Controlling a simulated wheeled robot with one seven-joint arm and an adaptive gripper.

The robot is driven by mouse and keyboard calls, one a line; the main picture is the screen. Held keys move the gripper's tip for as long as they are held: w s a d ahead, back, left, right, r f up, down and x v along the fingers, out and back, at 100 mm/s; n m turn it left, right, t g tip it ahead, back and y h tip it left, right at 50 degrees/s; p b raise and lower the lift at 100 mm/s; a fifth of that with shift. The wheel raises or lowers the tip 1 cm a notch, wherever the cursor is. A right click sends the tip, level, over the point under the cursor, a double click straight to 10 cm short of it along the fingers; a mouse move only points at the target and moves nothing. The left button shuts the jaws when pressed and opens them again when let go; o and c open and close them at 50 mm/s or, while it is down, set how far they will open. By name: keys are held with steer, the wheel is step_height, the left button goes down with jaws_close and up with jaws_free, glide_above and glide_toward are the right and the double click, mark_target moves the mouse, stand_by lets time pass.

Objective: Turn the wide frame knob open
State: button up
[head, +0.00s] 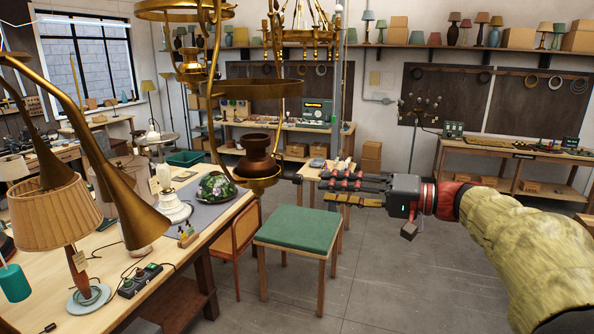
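A large brass hanging frame (255,89) with stacked rings and cups fills the upper middle of the head view. A brass bowl (258,170) with a dark cup above it hangs at its lower end. A small dark knob-like end (297,180) sticks out to the right of this bowl; I cannot tell for sure that it is the wide frame knob. My gripper (322,185) comes in level from the right, its dark fingers pointing left toward this end. The fingertips are close to it; contact is unclear. I cannot tell how far the fingers are parted.
A wooden workbench (100,314) on the left holds a pleated lamp (55,214), a stained-glass shade (216,187) and a switch box (140,280). A green-topped stool (298,228) stands below my gripper.

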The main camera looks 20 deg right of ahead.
mark_target(302, 180)
steer(key=a, duration=0.2)
steer(key=w+a+r+n+p, duration=0.1)
steer(key=a, duration=0.1)
steer(key=w+a+r+n+y+p, duration=0.1)
steer(key=a, duration=0.1)
steer(key=shift+w+a+r, duration=0.15)
steer(key=shift+w+a, duration=0.05)
steer(key=shift+a, duration=0.05)
steer(key=shift+w+a, duration=0.5)
steer(key=shift+c, duration=0.2)
jaws_close()
